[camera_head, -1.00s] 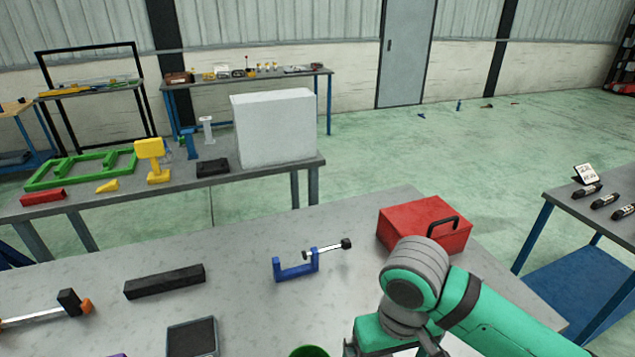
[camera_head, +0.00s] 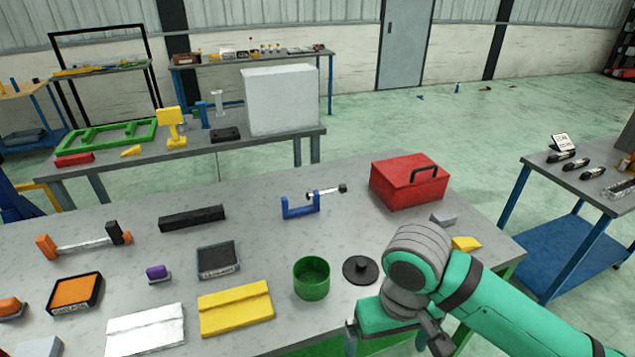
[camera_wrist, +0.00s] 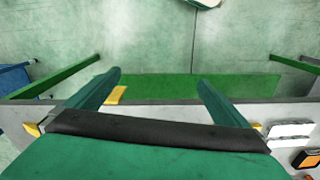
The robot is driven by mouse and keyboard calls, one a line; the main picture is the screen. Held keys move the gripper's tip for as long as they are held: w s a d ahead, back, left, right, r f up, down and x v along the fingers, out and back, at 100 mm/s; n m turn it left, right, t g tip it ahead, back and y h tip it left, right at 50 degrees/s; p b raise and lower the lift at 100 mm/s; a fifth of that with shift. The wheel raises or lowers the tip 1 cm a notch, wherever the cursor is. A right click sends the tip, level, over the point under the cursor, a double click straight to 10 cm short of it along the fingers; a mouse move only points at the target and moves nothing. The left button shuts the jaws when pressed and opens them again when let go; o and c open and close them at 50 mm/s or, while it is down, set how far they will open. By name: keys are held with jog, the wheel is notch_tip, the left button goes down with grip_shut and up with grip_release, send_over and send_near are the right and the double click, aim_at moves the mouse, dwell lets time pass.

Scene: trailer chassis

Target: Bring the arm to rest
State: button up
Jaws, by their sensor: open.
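My arm, green with grey joints, reaches in from the lower right of the head view, over the near right part of the grey workbench (camera_head: 260,210). My gripper shows in the wrist view (camera_wrist: 158,80), its two green fingers spread wide with nothing between them. Below the fingers that view shows the bench edge, a green bar and the floor. In the head view the gripper's tips are not clear.
Near the arm are a black round lid (camera_head: 360,270), a green cup (camera_head: 311,280), a yellow wedge (camera_head: 466,243) and a red toolbox (camera_head: 409,184). A blue clamp (camera_head: 300,206) and yellow box (camera_head: 235,308) lie further left. A side table (camera_head: 545,175) stands right.

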jog(key=w+a+r+m+t+y, duration=0.1)
jog(key=w+a+r+t+y, duration=0.3)
jog(key=a, duration=0.5)
jog(key=w+a+r+m+t+y, duration=0.1)
jog(key=w+a+r+t+y, duration=0.2)
jog(key=w+a+t+y, duration=0.45)
jog(key=w+a+r+t+y, duration=0.2)
jog(key=w+a+r, duration=0.1)
jog(key=a, duration=0.8)
jog(key=s+d+f+m+t+h, duration=0.1)
jog(key=s+d+f+m+h, duration=0.25)
jog(key=f, duration=0.35)
jog(key=s+d+f+m+t+h, duration=0.2)
jog(key=s+f+h, duration=0.2)
jog(key=f, duration=0.2)
jog(key=s+d+f+m+t+h, duration=0.1)
jog(key=s+d+f+m+h, duration=0.2)
jog(key=f, duration=0.4)
jog(key=s+d+f+n+h, duration=0.1)
jog(key=s+d+f+n, duration=0.1)
jog(key=s, duration=0.6)
jog(key=s+d+f+n+g+h, duration=0.1)
jog(key=s+d+f+n, duration=0.1)
jog(key=s, duration=0.6)
jog(key=s+d+f+n+g+h, duration=0.1)
jog(key=s+d+f+n, duration=0.1)
jog(key=s, duration=0.7)
jog(key=shift+d+f+n, duration=0.2)
jog(key=shift+f+n, duration=0.3)
jog(key=shift+n, duration=0.65)
